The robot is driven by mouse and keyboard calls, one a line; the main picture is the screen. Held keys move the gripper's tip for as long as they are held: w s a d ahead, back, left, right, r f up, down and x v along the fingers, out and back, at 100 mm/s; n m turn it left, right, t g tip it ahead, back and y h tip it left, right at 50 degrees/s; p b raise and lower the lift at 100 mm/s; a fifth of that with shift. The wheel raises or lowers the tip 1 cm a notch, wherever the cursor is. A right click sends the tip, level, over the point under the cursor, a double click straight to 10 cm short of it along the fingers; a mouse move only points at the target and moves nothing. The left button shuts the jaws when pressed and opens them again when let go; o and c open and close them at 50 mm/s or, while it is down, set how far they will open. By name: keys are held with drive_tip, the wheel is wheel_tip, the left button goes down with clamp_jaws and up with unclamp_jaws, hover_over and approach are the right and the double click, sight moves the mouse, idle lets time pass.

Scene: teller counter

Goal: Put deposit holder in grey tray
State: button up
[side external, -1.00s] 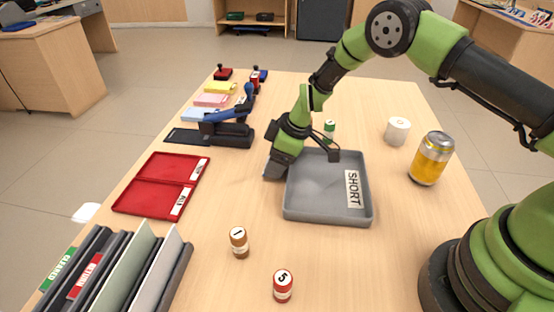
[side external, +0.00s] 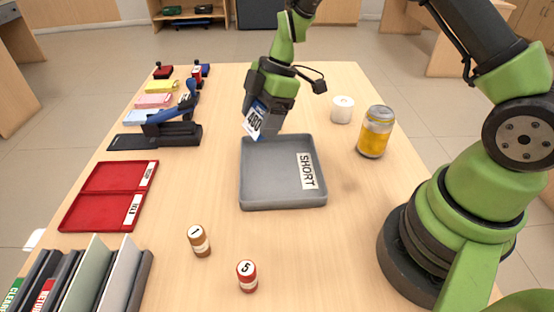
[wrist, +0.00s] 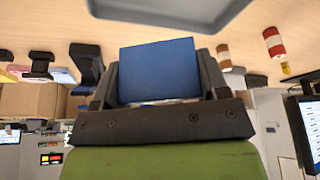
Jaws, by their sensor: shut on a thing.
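My gripper (side external: 264,112) is raised just above the far edge of the grey tray and shut on a blue holder with a white label reading about "480" (side external: 255,119), which I take as the deposit holder. It hangs tilted and clear of the tray. In the wrist view its plain blue face (wrist: 158,70) sits between the fingers. The grey tray (side external: 283,200) lies flat and empty, with a "SHORT" label inside at its right. Its edge also shows at the top of the wrist view (wrist: 165,12).
A white roll (side external: 342,110) and a yellow can (side external: 376,132) stand right of the tray. A red two-part tray (side external: 108,195), a blue stapler-like device (side external: 172,125) and upright folders (side external: 85,280) are at left.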

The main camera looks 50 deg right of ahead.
drive_tip(key=s+d+n+g, duration=0.1)
drive_tip(key=s+n, duration=0.2)
drive_tip(key=s, duration=0.1)
hover_over(278, 173)
drive_tip(key=d, duration=0.1)
wheel_tip(278, 173, down, 5)
drive_tip(key=shift+d+r, duration=0.1)
drive_tip(key=shift+d, duration=0.05)
drive_tip(key=shift+f, duration=2.35)
drive_tip(key=shift+f, duration=0.1)
drive_tip(key=o, duration=1)
